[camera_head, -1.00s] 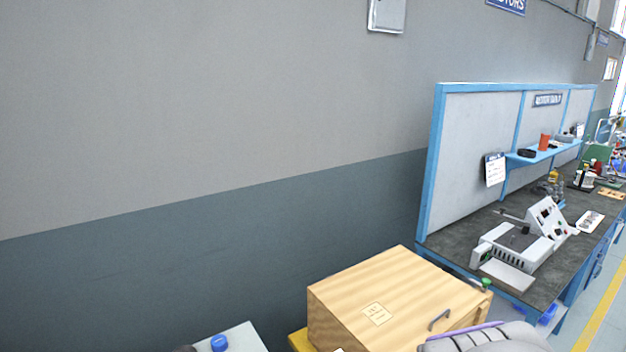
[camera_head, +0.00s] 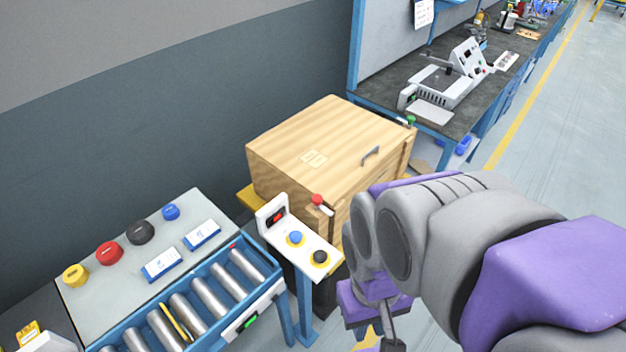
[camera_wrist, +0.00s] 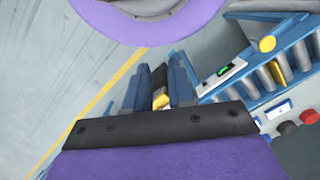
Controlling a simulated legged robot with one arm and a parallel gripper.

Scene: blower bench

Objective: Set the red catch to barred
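The fingertips are mostly hidden there.
A small control post (camera_head: 294,240) with blue and black buttons stands just in front of the catch. A roller conveyor (camera_head: 283,284) and a panel (camera_head: 128,262) of coloured buttons lie at left. A workbench (camera_head: 372,98) stands behind right. Open floor (camera_head: 560,130) is at right.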

